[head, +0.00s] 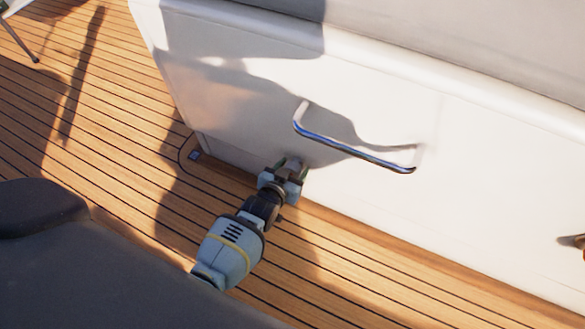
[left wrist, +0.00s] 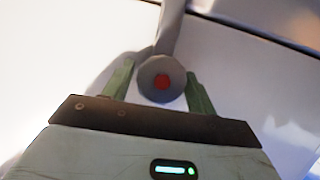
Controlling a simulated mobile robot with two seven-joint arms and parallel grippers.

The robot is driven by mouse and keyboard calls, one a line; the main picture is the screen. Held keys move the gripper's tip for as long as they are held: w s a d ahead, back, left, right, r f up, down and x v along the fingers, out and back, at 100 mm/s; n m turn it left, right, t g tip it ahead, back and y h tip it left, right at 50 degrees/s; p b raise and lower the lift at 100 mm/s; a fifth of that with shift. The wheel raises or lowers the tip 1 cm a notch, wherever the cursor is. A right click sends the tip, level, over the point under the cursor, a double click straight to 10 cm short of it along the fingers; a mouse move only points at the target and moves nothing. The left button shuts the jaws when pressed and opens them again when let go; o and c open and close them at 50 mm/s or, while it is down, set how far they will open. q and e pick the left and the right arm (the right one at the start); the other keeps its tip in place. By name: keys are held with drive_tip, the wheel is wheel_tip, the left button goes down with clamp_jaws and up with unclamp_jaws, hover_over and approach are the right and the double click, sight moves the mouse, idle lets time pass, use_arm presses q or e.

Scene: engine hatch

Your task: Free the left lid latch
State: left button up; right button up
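The left lid latch (left wrist: 170,38) is a grey lever with a round hub and a red centre in the left wrist view, set against the white panel. My left gripper (left wrist: 161,72) has its two green fingers on either side of the hub. They look spread, with a small gap on the left; the right finger is close to or touching the hub. In the head view my left gripper (head: 292,166) is low at the white panel, below the chrome handle, and mostly hides the latch. My right gripper is not in view.
A bent chrome handle (head: 355,150) stands out from the white locker front (head: 470,180) above and right of my left gripper. A small brownish fitting (head: 579,241) shows at the right edge.

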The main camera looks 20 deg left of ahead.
use_arm(q)
drive_tip(key=c, duration=0.7)
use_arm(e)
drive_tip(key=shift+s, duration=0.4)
